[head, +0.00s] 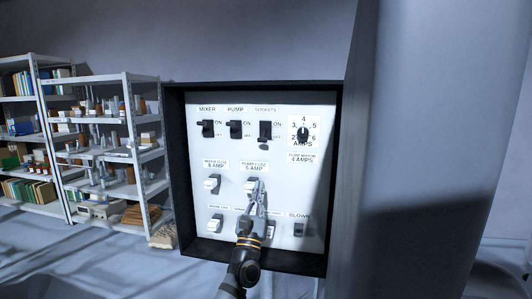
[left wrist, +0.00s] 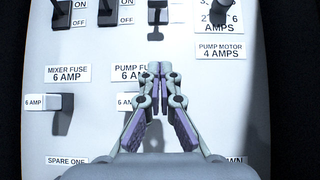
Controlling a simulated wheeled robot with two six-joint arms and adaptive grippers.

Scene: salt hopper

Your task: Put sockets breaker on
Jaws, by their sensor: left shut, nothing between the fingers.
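The sockets breaker (head: 265,131) is a black switch under the SOCKETS label, third in the top row of a white panel (head: 315,200). Its lever sits at the lower, OFF end. In the left wrist view the sockets breaker (left wrist: 157,18) shows at the top, just beyond my fingertips. My left gripper (head: 257,184) is shut and empty, pointing up, below the sockets breaker and in front of the pump fuse. It also shows in the left wrist view (left wrist: 160,70), apart from the breaker lever. My right gripper is not in view.
The mixer breaker (head: 208,129) and pump breaker (head: 236,129) stand to the left, a dial (head: 303,133) to the right. The mixer fuse (head: 212,183) is lower left. A raised black frame (head: 178,170) borders the panel. Shelves (head: 125,150) stand further left.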

